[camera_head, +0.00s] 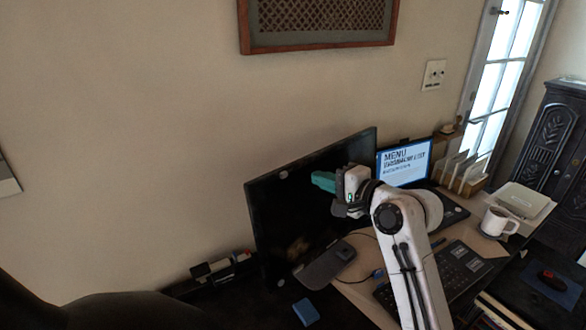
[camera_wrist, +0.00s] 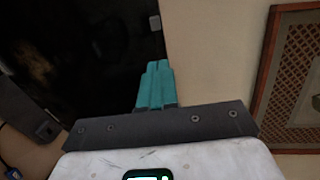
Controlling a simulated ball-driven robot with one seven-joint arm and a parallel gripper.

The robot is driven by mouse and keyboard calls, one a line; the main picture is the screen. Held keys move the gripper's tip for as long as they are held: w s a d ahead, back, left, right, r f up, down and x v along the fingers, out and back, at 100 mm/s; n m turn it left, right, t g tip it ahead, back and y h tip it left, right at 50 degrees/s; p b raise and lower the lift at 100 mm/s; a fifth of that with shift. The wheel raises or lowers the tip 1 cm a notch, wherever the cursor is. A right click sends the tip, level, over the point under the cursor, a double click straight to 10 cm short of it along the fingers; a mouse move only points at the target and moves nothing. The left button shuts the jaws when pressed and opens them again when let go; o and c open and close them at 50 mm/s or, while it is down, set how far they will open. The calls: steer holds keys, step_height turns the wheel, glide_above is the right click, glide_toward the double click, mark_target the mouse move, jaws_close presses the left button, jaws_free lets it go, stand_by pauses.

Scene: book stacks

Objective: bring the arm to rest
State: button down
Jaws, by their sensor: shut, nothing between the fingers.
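My arm rises from the lower right of the head view, over the desk, bent at an elbow. My gripper (camera_head: 324,181) points left, in front of the dark monitor (camera_head: 305,215). In the wrist view the teal fingers of my gripper (camera_wrist: 157,68) lie side by side, shut, with nothing between them. The dark screen fills the upper left of the wrist view (camera_wrist: 70,50). The head view does not show clearly how far the fingertips are from the screen.
A desk (camera_head: 365,265) carries a lit screen (camera_head: 405,162), a keyboard (camera_head: 462,268), a white mug (camera_head: 497,222) and a letter rack (camera_head: 462,178). A red mouse (camera_head: 551,280) lies at the right. A wooden-framed lattice panel (camera_head: 320,20) hangs above.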

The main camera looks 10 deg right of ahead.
steer(key=shift+s+d, duration=0.15)
steer(key=shift+s, duration=0.05)
steer(key=shift+f, duration=0.1)
steer(key=s+f+n+g+h, duration=0.4)
steer(key=s+f+n+g, duration=0.25)
steer(key=s+f, duration=1.65)
steer(key=s+d+f+n+g+h, duration=0.1)
steer(key=s+d+f+g, duration=0.1)
steer(key=s, duration=0.5)
steer(key=s+d+f+n+g+h, duration=0.1)
steer(key=s+d+f+n+g, duration=0.1)
steer(key=s, duration=0.6)
steer(key=s+d+f+n+g+h, duration=0.2)
steer(key=s+d+f, duration=0.1)
steer(key=s, duration=0.4)
steer(key=shift+s+f+g, duration=0.35)
steer(key=shift+f, duration=0.5)
